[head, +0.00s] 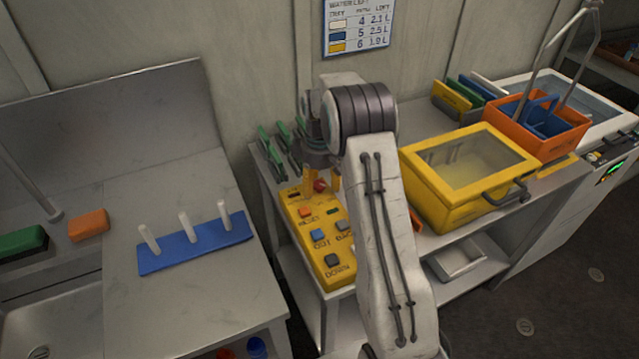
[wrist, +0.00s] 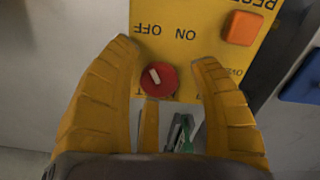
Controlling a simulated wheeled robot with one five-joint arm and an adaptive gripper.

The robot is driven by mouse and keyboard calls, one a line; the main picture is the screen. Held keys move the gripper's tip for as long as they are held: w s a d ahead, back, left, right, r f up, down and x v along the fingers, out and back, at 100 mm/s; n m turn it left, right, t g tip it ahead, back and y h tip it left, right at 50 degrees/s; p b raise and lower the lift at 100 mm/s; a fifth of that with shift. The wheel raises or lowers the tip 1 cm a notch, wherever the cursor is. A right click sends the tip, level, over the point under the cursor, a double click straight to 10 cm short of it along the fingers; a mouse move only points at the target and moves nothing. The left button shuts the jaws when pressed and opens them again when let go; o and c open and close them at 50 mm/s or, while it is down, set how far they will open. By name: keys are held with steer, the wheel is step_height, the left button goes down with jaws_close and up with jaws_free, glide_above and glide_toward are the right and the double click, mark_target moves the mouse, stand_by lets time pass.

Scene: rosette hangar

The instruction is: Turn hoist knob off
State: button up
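The hoist knob is red with a white pointer mark and sits on a yellow control panel (head: 306,222). In the wrist view the knob (wrist: 157,84) lies between my gripper's fingers (wrist: 165,55), with gaps on both sides. The upside-down words OFF and ON are above it there, OFF on the left. The white mark tilts to the upper left, toward OFF. In the head view my gripper (head: 322,178) is over the panel's far end, and the red knob (head: 319,186) shows between its yellow fingers. My gripper is open and empty.
The panel also has an orange button (head: 305,211), a blue button (head: 317,235) and grey buttons. A yellow lidded box (head: 420,190) stands to the right. A blue rack with white pegs (head: 152,262) is on the left counter. Green-handled tools stand behind the panel.

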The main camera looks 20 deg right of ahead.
mark_target(319, 184)
step_height(319, 184, up, 12)
stand_by(0.9)
stand_by(0.5)
